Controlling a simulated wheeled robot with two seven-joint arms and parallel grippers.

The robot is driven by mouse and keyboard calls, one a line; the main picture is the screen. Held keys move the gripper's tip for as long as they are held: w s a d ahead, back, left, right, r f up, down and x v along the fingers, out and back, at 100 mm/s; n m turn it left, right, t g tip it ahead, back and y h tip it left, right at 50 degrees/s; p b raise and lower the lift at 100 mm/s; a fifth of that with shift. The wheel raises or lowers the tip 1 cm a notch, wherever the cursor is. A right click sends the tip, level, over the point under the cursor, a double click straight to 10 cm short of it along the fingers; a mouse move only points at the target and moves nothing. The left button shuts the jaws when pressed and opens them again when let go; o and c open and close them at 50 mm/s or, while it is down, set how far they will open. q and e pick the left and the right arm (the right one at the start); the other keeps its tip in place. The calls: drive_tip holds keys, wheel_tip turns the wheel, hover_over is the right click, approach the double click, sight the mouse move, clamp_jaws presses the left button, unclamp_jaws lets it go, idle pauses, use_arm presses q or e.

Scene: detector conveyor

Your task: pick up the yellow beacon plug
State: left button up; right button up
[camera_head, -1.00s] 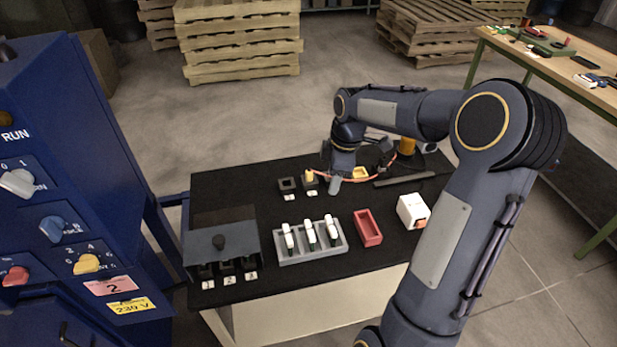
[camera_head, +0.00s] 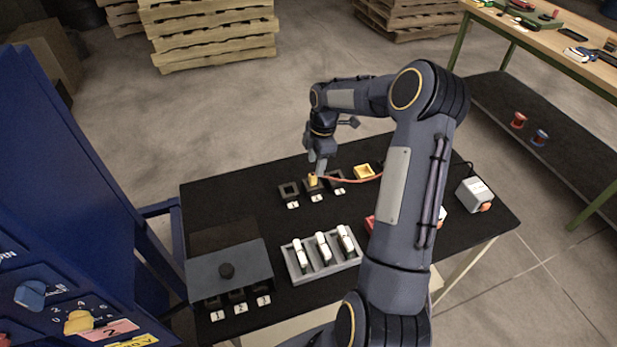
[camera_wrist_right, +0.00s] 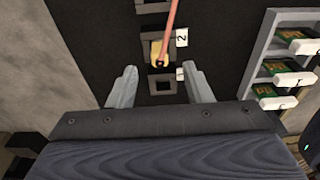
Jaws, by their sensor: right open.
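The yellow beacon plug (camera_head: 312,181) stands in the middle of three black sockets (camera_head: 289,191) on the dark table, by label 2. A red cable runs from it to the right. My right gripper (camera_head: 319,166) is above and close to the plug, pointing down. In the wrist view its fingers (camera_wrist_right: 160,78) are spread and empty, one on each side of the socket row. Contact with the plug is not visible. My left gripper is not in view.
A grey tray (camera_head: 291,272) with several white modules stands in front of the sockets. A grey covered box (camera_head: 229,270) is front left, beside a blue cabinet (camera_head: 60,190).

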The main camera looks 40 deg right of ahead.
sight(313, 175)
drive_tip(key=shift+s+a+f, duration=0.1)
drive_tip(key=shift+f, duration=0.35)
drive_tip(key=f, duration=0.1)
drive_tip(key=f+p, duration=0.1)
drive_tip(key=f, duration=0.3)
drive_tip(key=shift+w+a+p, duration=0.3)
drive_tip(key=shift+a+p, duration=0.05)
drive_tip(key=shift+p, duration=0.05)
clamp_jaws()
